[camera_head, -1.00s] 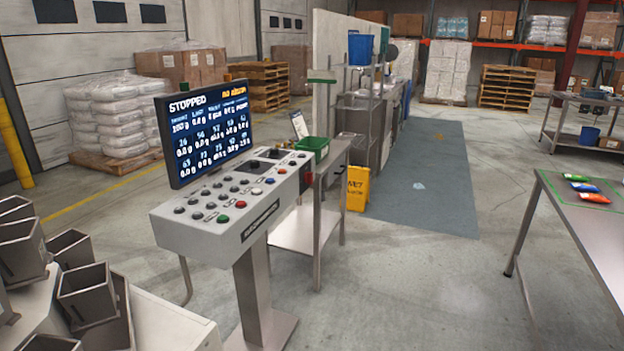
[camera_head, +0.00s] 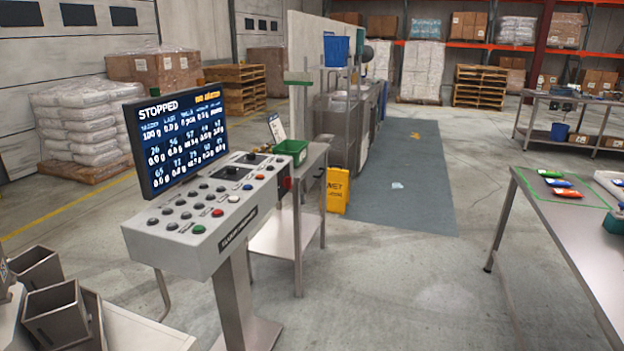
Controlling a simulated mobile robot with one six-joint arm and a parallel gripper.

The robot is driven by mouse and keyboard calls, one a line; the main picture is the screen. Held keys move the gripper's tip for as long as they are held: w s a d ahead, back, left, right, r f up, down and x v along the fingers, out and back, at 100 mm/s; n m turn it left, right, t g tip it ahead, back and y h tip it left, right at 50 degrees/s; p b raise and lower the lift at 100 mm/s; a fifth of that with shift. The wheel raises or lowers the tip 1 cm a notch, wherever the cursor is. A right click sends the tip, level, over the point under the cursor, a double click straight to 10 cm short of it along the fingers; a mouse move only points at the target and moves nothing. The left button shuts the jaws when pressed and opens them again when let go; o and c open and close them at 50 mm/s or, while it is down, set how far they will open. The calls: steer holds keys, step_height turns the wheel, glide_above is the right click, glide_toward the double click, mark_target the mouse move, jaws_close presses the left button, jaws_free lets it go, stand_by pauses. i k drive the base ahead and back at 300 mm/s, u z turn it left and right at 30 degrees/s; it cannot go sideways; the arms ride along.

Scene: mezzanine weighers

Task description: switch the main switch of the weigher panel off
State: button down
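The weigher panel (camera_head: 190,240) is a grey sloped console on a pedestal, left of centre. Its top carries several dark, red, green, white and blue buttons, and two black switch plates near the far end. A small red part (camera_head: 286,183) shows at the panel's right end, perhaps the main switch; its position is too small to read. The screen (camera_head: 180,138) behind the buttons is lit and reads STOPPED. My gripper is not in view.
A steel stand (camera_head: 283,238) with a green tray (camera_head: 291,150) adjoins the panel's far end. A yellow wet-floor sign (camera_head: 338,190) stands beyond. Metal hoppers (camera_head: 58,312) are at lower left. A steel table (camera_head: 585,235) stands at right, with open floor between.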

mark_target(287, 181)
steer(key=i, duration=1.55)
steer(key=u, duration=1.15)
steer(key=k, duration=0.25)
steer(key=u, duration=0.75)
